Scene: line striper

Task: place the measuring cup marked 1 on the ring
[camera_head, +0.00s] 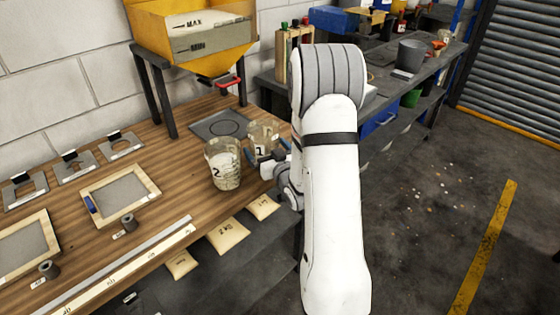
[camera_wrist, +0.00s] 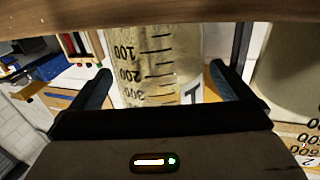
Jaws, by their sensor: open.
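The measuring cup marked 1 (camera_head: 262,131) is clear, with pale contents, and stands upright on the wooden bench just right of the dark plate with the ring (camera_head: 223,127). My gripper (camera_head: 267,150) is open with one finger on each side of this cup. In the wrist view, which is upside down, the cup marked 1 (camera_wrist: 155,65) is between the spread fingers (camera_wrist: 165,88), with visible gaps beside it. The cup marked 2 (camera_head: 223,172) stands in front and to the left; it also shows at the right of the wrist view (camera_wrist: 290,70). No cup stands on the ring.
A yellow hopper (camera_head: 190,20) on dark legs stands behind the ring plate, with a red-handled outlet (camera_head: 228,83) above that area. Framed screens (camera_head: 118,192) and a long ruler (camera_head: 120,270) lie at left on the bench. My arm hides the bench's right end.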

